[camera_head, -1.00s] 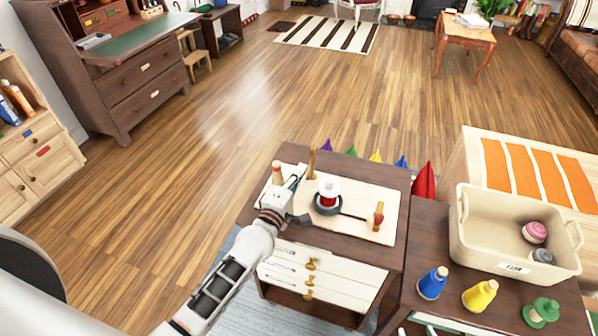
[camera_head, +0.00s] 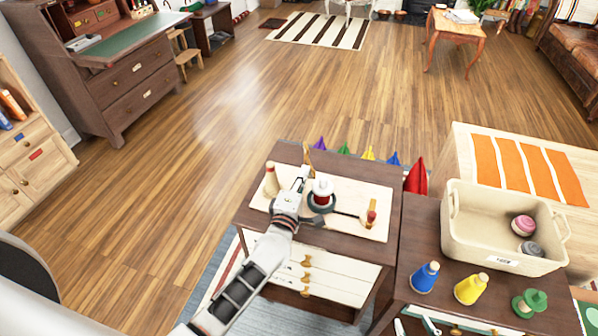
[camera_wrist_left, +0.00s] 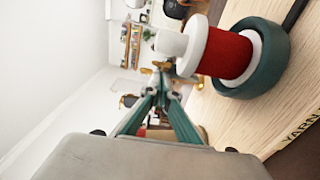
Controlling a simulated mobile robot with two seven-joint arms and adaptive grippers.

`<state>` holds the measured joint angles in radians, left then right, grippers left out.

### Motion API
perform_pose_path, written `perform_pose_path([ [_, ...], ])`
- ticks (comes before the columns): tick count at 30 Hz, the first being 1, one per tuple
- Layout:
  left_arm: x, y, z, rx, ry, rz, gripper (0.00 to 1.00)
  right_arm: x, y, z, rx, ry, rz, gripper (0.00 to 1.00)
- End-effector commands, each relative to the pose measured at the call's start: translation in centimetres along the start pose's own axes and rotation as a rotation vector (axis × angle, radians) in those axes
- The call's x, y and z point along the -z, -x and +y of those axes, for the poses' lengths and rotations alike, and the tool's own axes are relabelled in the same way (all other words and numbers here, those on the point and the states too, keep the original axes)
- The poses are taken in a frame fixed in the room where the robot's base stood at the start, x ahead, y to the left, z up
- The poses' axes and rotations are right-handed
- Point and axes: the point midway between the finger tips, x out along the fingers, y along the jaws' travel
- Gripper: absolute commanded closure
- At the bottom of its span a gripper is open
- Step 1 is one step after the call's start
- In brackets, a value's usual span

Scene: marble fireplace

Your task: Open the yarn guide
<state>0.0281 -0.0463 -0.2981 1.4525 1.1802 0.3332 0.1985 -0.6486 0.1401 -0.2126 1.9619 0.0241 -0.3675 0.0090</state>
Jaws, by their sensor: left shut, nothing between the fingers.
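A pale wooden board (camera_head: 345,225) lies on a dark brown cabinet, with part of a "YARN" label showing in the wrist view (camera_wrist_left: 300,132). On it a red and white spool (camera_head: 322,192) stands in a dark green ring (camera_head: 318,208); the spool is large in the wrist view (camera_wrist_left: 225,52). A slim brown upright piece (camera_head: 309,155), perhaps the yarn guide, stands at the board's back edge. My left gripper (camera_head: 304,172) is left of the spool, its fingertips (camera_wrist_left: 155,92) together and empty. Small golden-brown parts (camera_wrist_left: 162,67) show just beyond the tips; whether they touch is unclear. My right gripper is out of view.
A wooden peg (camera_head: 271,180) stands at the board's left and a red-tipped peg (camera_head: 371,213) at its right. A cream bin (camera_head: 470,240) with yarn balls and colored cones stand on the right-hand cabinet. Open floor (camera_head: 230,120) lies beyond.

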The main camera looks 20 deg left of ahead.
Motion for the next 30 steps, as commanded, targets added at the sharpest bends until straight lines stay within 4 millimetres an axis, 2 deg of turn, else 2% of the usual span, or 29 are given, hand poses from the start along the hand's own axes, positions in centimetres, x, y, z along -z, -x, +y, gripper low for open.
perform_pose_path([
  [9,-0.8,-0.3,0.0,0.0,-0.001,0.0,1.0,0.4,0.2,0.1,0.0,0.0,0.001,0.6],
  [30,-1.3,-0.1,0.0,0.0,0.0,-0.001,1.0,0.6,0.3,0.1,-0.001,0.0,0.002,0.6],
])
